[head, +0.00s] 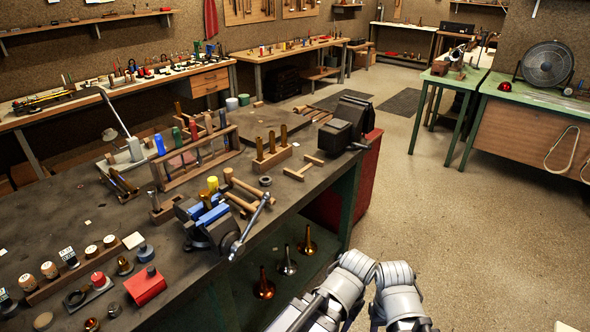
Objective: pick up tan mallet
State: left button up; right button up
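Several wooden, mallet-like tools lie on the dark workbench (185,262). One tan mallet (304,168) lies apart from the others near the bench's right edge, its T shape flat on the top. Another mallet (248,190) with a light brown head lies further left, behind the blue vise. A further wooden handle (240,204) lies just in front of it, partly hidden by the vise. I cannot tell which is the one named. Only grey links of my arms show at the bottom edge; neither gripper is in view, and nothing is seen touching the mallets.
A blue vise (212,220) with a long bar stands at the bench's front edge. A dark vise (346,122) stands at the far right corner. A tool rack (200,165) and a wooden block with upright pieces (272,160) stand behind the mallets. Open floor (450,220) lies right.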

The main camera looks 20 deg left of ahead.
aim_at(227, 172)
jog(key=i+l+z, duration=0.1)
jog(key=i+z, duration=0.2)
jog(key=i, duration=0.25)
jog(key=i+z, duration=0.35)
jog(key=i, duration=1.75)
jog(key=i+u, duration=0.1)
jog(key=u, duration=3.95)
